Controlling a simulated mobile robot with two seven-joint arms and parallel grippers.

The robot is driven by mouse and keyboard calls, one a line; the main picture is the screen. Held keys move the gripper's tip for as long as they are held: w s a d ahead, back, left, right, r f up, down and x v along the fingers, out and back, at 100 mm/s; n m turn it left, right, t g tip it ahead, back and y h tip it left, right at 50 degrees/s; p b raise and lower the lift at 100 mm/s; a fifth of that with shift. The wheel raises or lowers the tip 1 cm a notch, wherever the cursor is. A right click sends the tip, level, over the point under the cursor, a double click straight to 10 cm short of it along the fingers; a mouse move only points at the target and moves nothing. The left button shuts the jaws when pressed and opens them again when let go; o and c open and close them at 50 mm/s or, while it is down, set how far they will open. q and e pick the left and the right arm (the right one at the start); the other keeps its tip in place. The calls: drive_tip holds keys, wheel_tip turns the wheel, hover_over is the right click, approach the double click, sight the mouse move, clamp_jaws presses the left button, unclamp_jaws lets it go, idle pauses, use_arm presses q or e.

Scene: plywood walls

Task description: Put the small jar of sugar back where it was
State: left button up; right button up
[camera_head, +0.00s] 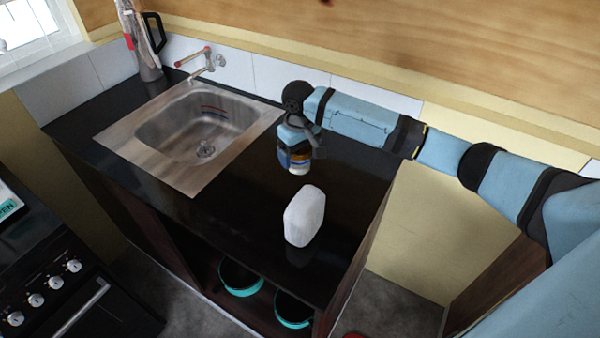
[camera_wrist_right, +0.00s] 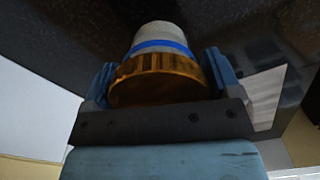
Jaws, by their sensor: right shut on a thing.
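The small jar (camera_head: 298,160) has a white body, a blue band and a gold-brown lid. It is at the back right part of the black counter, below my right gripper (camera_head: 300,147). In the right wrist view the jar (camera_wrist_right: 160,75) sits between the two blue fingers of my right gripper (camera_wrist_right: 160,85), which are shut on its ribbed lid. The jar looks upright. I cannot tell whether its base touches the counter. The left gripper is not in view.
A white rounded container (camera_head: 304,216) stands on the black counter (camera_head: 235,210) in front of the jar. A steel sink (camera_head: 185,125) lies to the left. A tall jug (camera_head: 147,50) stands in the back corner. Teal pots (camera_head: 240,278) sit on the shelf below. The stove is at lower left.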

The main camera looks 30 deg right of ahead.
drive_tip(key=shift+f, duration=3.9)
drive_tip(key=o, duration=0.6)
drive_tip(key=shift+f, duration=0.15)
drive_tip(key=o, duration=0.3)
